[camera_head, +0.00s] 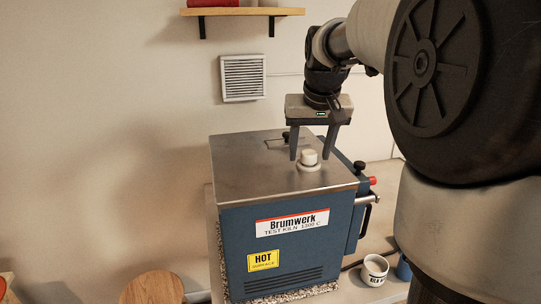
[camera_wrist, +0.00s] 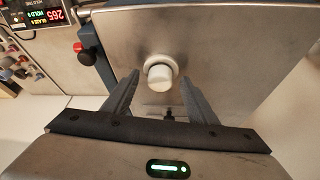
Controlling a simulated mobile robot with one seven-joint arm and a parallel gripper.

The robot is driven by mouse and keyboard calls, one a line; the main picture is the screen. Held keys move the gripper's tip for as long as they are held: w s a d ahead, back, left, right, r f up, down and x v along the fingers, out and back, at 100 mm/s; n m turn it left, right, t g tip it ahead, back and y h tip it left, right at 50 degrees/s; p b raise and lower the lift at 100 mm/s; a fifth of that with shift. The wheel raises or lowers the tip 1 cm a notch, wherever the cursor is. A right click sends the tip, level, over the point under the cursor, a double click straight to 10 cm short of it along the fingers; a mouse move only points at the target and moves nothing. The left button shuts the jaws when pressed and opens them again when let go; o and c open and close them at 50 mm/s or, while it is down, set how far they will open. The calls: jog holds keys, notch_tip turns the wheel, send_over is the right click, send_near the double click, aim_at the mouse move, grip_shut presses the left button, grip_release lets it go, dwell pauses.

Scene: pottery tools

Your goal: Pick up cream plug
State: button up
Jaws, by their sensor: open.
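The cream plug (camera_head: 309,157) stands upright in a pale ring on the metal top of the blue kiln (camera_head: 285,235). In the wrist view the plug (camera_wrist: 159,77) is a short round cream knob, ahead of and between the fingertips. My gripper (camera_head: 311,157) is open, pointing down over the kiln top with its fingers to either side of the plug in the head view. In the wrist view my gripper (camera_wrist: 163,85) is empty, and a gap shows on both sides of the plug. I cannot tell the exact height of the fingertips.
A dark knob (camera_head: 286,137) sits behind the plug on the kiln top. A white mug (camera_head: 374,270) and a round wooden board (camera_head: 152,288) are lower down. A shelf (camera_head: 243,12) hangs above.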

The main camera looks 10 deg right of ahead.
jog(key=shift+c, duration=0.5)
jog(key=c, duration=1.1)
jog(key=shift+o, duration=0.2)
